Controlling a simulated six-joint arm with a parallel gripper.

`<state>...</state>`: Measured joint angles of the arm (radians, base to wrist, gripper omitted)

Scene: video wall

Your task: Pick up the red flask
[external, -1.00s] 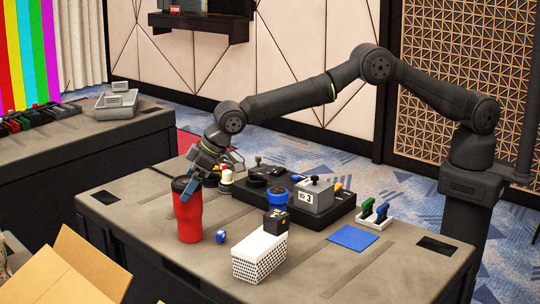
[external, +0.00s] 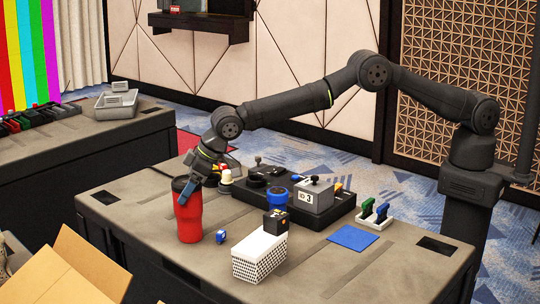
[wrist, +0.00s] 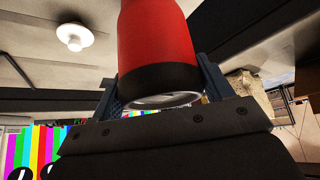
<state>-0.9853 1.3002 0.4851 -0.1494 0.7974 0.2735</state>
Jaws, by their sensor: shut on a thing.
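The red flask (external: 188,220) has a black top and stands upright near the left corner of the dark table in the external view. My gripper (external: 185,194) reaches down to the flask's upper end and is shut on it. In the wrist view the red flask (wrist: 160,40) lies between the two fingers of my gripper (wrist: 160,90), with its black end toward the palm. I see no clear gap between the flask's base and the table in the external view.
A white patterned box (external: 260,256) with a dark block on it and a small blue object (external: 221,236) stand right of the flask. A black tray (external: 320,221) of controls lies behind. An open cardboard box (external: 85,268) is in front at left. The table's right part is mostly clear.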

